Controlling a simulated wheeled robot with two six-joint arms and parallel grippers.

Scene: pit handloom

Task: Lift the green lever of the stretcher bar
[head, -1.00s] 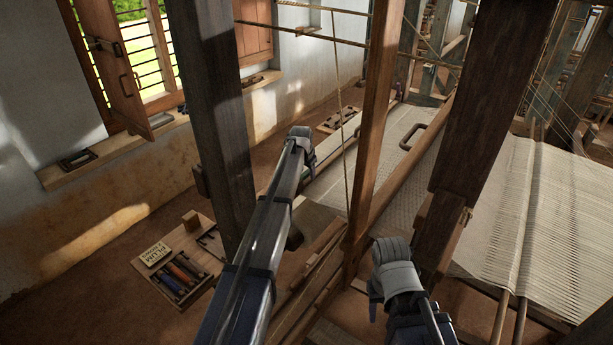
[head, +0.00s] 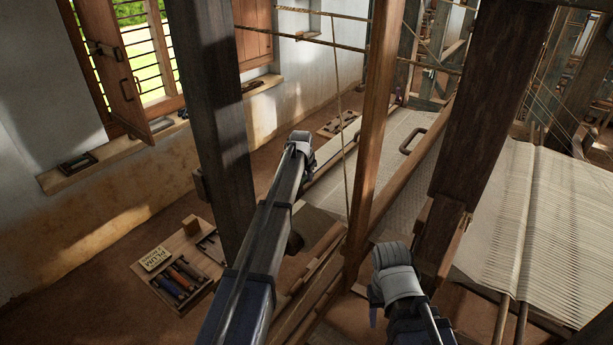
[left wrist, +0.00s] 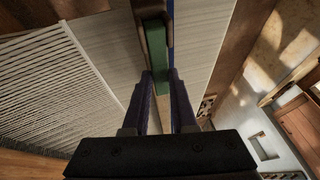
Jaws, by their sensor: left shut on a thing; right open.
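The green lever (left wrist: 155,58) shows in the left wrist view as a narrow green bar along a dark holder, over the pale woven cloth. My left gripper (left wrist: 161,76) is shut on its near end, one dark finger on each side. In the head view my left arm reaches in above the cloth, but its fingertips are hidden behind the arm and the lever cannot be made out. My right arm stands lower, right of the thin wooden post; only a small dark blue part of its gripper (head: 373,315) shows there, open with nothing seen in it.
A dark thick post (head: 215,120) stands left of my left arm, and a thin brown post (head: 372,130) stands right of it. Another dark post (head: 487,110) rises further right. White warp threads (head: 540,230) spread at the right. A box of spools (head: 158,292) lies on the floor.

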